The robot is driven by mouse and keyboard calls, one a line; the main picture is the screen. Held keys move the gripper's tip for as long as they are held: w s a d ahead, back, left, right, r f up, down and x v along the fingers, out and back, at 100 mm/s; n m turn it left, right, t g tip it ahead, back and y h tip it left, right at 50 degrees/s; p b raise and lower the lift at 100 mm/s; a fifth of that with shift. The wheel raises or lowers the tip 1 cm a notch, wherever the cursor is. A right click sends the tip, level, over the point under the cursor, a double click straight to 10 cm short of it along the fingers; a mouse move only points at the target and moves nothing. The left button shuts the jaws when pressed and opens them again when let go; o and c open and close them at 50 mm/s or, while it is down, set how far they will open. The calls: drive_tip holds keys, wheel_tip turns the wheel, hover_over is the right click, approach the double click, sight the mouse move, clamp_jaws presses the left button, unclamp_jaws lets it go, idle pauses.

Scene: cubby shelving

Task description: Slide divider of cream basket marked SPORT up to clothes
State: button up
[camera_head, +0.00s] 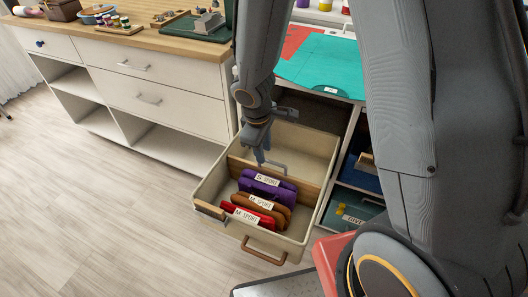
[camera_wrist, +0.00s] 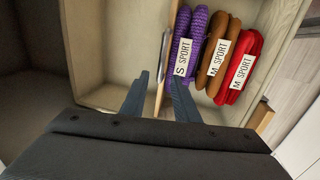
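The cream basket (camera_head: 318,225) is pulled out from the shelving. Inside it, folded purple (camera_head: 266,189), brown (camera_head: 262,211) and red (camera_head: 238,217) clothes stand in a row, with tags reading SPORT. The wooden divider (camera_head: 308,190) crosses the basket just behind the purple clothes; it also shows in the wrist view (camera_wrist: 174,40). A grey handle-like piece lies along it. My gripper (camera_wrist: 159,84) is low in the basket, one finger on each side of the divider, apparently open with slim gaps. Contact between the divider and purple clothes cannot be told.
The basket's back compartment (camera_wrist: 115,50) is empty. A wood-topped cabinet (camera_head: 150,75) with drawers stands at the left. A teal sheet (camera_head: 320,62) lies on the worktop behind. Dark bins (camera_head: 355,212) sit in cubbies at the right. The floor (camera_head: 90,200) at front left is clear.

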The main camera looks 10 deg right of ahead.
drive_tip(key=shift+s+a+r+p, duration=0.1)
drive_tip(key=shift+s+r+p, duration=0.1)
drive_tip(key=shift+r, duration=0.65)
drive_tip(key=shift+s+a+r+p, duration=0.1)
drive_tip(key=shift+r+p, duration=0.05)
drive_tip(key=shift+r, duration=0.65)
drive_tip(key=shift+s+a+r+p, duration=0.1)
drive_tip(key=shift+r+p, duration=0.1)
drive_tip(key=shift+r, duration=0.65)
